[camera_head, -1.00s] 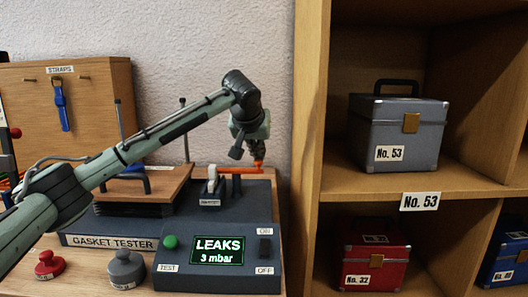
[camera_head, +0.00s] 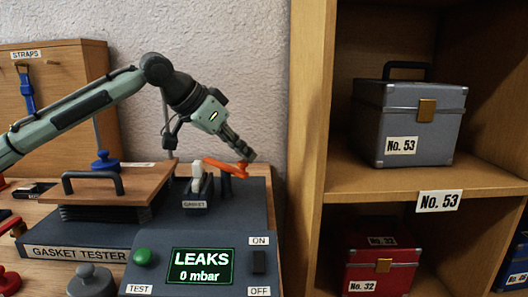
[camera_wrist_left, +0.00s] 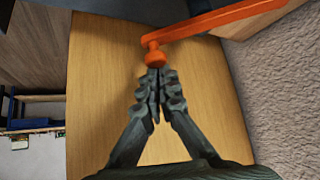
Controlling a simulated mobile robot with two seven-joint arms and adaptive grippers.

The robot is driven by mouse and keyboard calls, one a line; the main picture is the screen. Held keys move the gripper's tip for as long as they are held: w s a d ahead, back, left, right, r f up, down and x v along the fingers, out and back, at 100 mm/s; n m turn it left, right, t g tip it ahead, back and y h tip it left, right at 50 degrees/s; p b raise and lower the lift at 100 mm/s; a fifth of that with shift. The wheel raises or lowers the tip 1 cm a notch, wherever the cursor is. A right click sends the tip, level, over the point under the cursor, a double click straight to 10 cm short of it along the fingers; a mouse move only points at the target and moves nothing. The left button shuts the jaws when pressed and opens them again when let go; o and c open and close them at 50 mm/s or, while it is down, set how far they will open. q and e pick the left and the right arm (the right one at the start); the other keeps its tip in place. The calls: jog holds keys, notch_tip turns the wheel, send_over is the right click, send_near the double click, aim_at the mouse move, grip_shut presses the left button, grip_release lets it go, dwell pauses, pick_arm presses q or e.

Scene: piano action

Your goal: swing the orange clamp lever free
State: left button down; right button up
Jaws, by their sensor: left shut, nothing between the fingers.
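The orange clamp lever (camera_head: 222,166) sits on a short dark post on the gasket tester (camera_head: 75,254), behind the white gasket toggle (camera_head: 197,178). In the left wrist view the lever (camera_wrist_left: 215,22) runs to the upper right from a round orange knob (camera_wrist_left: 153,57). My left gripper (camera_head: 249,157) slants down to the lever's right end. Its fingers (camera_wrist_left: 154,72) are shut with nothing between them, their tips at the knob; I cannot tell whether they touch it. The display (camera_head: 201,266) reads "LEAKS 0 mbar". My right gripper is not in view.
A wooden plate with a dark handle (camera_head: 93,176) lies left of the lever. The wooden shelf's upright (camera_head: 305,150) stands close on the right, holding cases including grey No. 53 (camera_head: 408,115). The textured wall is behind. Round weights stand at the front left.

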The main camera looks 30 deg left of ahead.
pick_arm(q)
jog(key=shift+s+a+f+m+g+h, duration=0.15)
jog(key=shift+s+m+h, duration=0.15)
jog(key=shift+m, duration=0.15)
jog(key=shift+s+r+m+g+h, duration=0.15)
jog(key=shift+m+h, duration=0.15)
jog(key=shift+m, duration=0.15)
jog(key=shift+s+a+m+g+h+b, duration=0.25)
jog(key=shift+s+m+g+h, duration=0.3)
jog(key=shift+m, duration=0.5)
jog(key=shift+s+a+m+g+h+b, duration=0.1)
jog(key=shift+s+a+m+g+h, duration=0.35)
jog(key=shift+m, duration=0.55)
jog(key=shift+s+a+m+g+h+b, duration=0.2)
jog(key=shift+s+m+g+h, duration=0.45)
jog(key=shift+m, duration=0.4)
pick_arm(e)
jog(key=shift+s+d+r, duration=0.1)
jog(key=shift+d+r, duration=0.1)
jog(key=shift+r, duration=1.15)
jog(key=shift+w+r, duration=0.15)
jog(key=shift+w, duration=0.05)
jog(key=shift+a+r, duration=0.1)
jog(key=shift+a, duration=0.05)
